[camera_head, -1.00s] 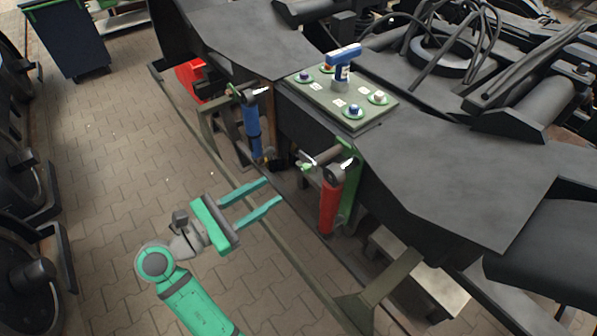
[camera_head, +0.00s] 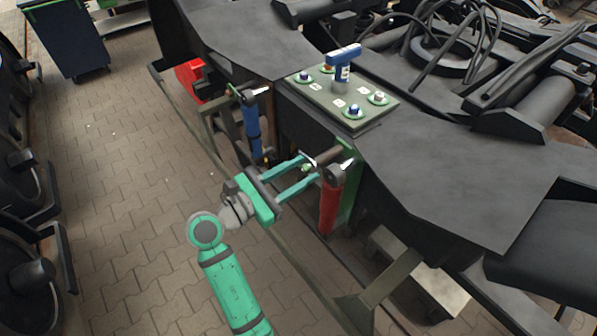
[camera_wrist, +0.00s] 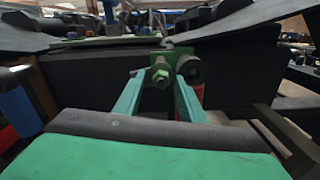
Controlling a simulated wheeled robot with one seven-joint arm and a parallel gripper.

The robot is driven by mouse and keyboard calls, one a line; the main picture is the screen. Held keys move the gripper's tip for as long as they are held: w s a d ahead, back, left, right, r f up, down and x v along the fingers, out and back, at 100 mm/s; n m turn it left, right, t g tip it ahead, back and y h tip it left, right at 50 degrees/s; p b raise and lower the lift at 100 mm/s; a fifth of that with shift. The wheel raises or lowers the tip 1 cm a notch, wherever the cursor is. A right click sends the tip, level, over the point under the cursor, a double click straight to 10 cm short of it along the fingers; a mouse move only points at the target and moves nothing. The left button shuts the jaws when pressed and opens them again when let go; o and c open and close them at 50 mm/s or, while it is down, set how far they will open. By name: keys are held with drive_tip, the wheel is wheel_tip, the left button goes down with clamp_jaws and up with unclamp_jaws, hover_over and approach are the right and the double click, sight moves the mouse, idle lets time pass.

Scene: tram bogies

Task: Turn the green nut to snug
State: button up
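The green nut (camera_wrist: 160,76) shows in the wrist view on the end of a bolt on a green bracket (camera_wrist: 175,60). In the head view the nut (camera_head: 306,168) is small, at the left end of the dark bolt beside the red cylinder (camera_head: 328,205). My gripper (camera_head: 309,167) is open, its two teal fingers pointing at the bracket. In the wrist view its fingertips (camera_wrist: 160,80) stand to the left and right of the nut. Whether they touch it I cannot tell.
A blue cylinder (camera_head: 252,130) hangs to the left. A green-grey plate (camera_head: 330,108) with several nuts and a blue tool (camera_head: 343,62) lies on the dark bogie frame (camera_head: 450,170). A rail runs low along the frame. The paved floor (camera_head: 120,190) at left is clear.

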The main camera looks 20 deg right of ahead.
drive_tip(key=shift+a, duration=0.15)
drive_tip(key=shift+s, duration=0.1)
drive_tip(key=c, duration=0.4)
drive_tip(key=shift+s+d, duration=0.1)
drive_tip(key=shift+d, duration=0.15)
clamp_jaws()
